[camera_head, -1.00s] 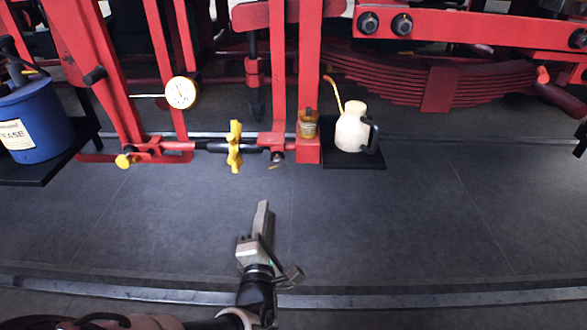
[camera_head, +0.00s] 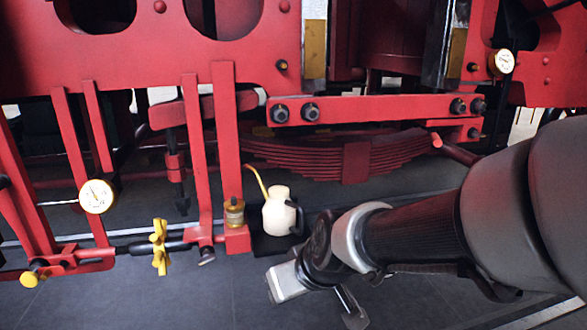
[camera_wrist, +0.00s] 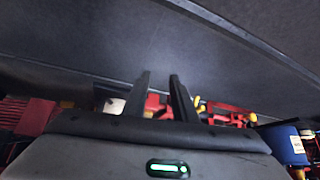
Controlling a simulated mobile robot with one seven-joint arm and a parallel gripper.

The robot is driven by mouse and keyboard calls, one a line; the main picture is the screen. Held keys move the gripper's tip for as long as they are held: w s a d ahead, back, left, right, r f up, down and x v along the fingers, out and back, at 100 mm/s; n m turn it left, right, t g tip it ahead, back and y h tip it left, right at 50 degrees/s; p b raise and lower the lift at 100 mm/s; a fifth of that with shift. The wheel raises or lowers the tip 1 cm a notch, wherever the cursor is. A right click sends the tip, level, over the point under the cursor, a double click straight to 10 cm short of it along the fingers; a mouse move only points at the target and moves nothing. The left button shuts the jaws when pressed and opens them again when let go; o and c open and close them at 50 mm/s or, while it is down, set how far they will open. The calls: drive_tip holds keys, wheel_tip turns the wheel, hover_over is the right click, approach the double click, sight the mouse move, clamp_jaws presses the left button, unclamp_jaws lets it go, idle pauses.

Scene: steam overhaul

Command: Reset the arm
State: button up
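My gripper (camera_wrist: 159,76) shows in the wrist view as two dark fingers with a gap between them. It is open, and nothing is held in the gap. In the head view my arm reaches in from the right, folded, its end low in the middle. The fingers cannot be made out clearly there. The arm's end is in front of and below the cream oil can (camera_head: 279,214) in that picture; I see no contact.
A red locomotive frame (camera_head: 200,50) spans the back, with a leaf spring (camera_head: 355,160) and pressure gauges (camera_head: 97,196). A yellow valve handle (camera_head: 159,247) sticks out at lower left. The wrist view shows dark floor (camera_wrist: 75,35) and a blue grease tub (camera_wrist: 284,144).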

drive_tip(key=s+d+r+m+h, duration=0.3)
drive_tip(key=s+d+r+m, duration=0.35)
drive_tip(key=s+d, duration=0.7)
wheel_tip(320, 180, up, 21)
drive_tip(key=d+p, duration=0.1)
drive_tip(key=p, duration=1.9)
drive_tip(key=shift+w+d+n+h, duration=0.25)
drive_tip(key=shift+w+n+h, duration=0.05)
drive_tip(key=shift+w+n, duration=0.15)
